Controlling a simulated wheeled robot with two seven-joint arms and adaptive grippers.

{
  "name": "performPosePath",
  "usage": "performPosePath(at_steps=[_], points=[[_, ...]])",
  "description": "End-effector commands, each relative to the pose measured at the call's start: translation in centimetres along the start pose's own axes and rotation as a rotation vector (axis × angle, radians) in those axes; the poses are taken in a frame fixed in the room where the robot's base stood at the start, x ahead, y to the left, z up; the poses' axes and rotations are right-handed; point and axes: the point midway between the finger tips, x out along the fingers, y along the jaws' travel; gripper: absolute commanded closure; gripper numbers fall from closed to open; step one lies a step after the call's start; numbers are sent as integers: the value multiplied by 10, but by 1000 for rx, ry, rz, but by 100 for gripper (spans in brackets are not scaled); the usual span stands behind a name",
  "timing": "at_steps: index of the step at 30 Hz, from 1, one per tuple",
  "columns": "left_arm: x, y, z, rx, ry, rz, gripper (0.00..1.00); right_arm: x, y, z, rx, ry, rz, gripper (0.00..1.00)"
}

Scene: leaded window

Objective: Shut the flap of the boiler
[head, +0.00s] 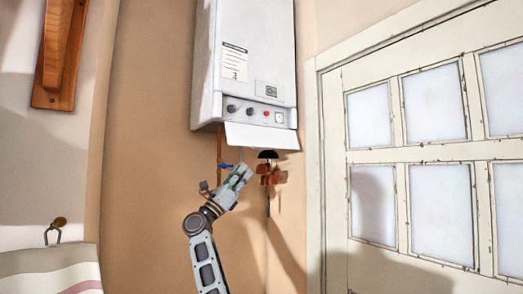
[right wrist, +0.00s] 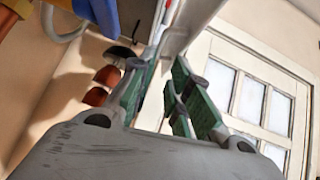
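The white boiler (head: 245,50) hangs on the wall in the head view. Its flap (head: 262,136) is open, tilted out below the control panel (head: 258,112), whose knobs show. My right gripper (head: 243,172) is just below the flap, towards its left end. In the right wrist view, the green-padded fingers of this gripper (right wrist: 162,68) are apart with nothing clearly between them. A pale panel, apparently the flap (right wrist: 190,22), shows just beyond the fingertips; I cannot tell whether they touch. My left gripper is not in view.
Pipes and a blue valve handle (head: 225,166) are beside my right gripper under the boiler. Copper-coloured fittings (head: 270,175) are to its right. A white paned door (head: 420,160) stands at the right. A wooden wall piece (head: 58,55) hangs at the left.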

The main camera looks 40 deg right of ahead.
Motion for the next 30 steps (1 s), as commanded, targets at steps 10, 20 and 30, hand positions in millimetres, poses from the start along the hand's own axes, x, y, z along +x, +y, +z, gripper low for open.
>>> performPosePath(at_steps=[10, 20, 30], points=[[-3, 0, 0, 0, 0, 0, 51, 8, 0, 0, -3, -2, 0, 81], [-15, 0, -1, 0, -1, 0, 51, 44, 0, 2, -3, -2, -1, 81], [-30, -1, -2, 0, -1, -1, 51, 89, 0, 2, -3, -2, 0, 81]])
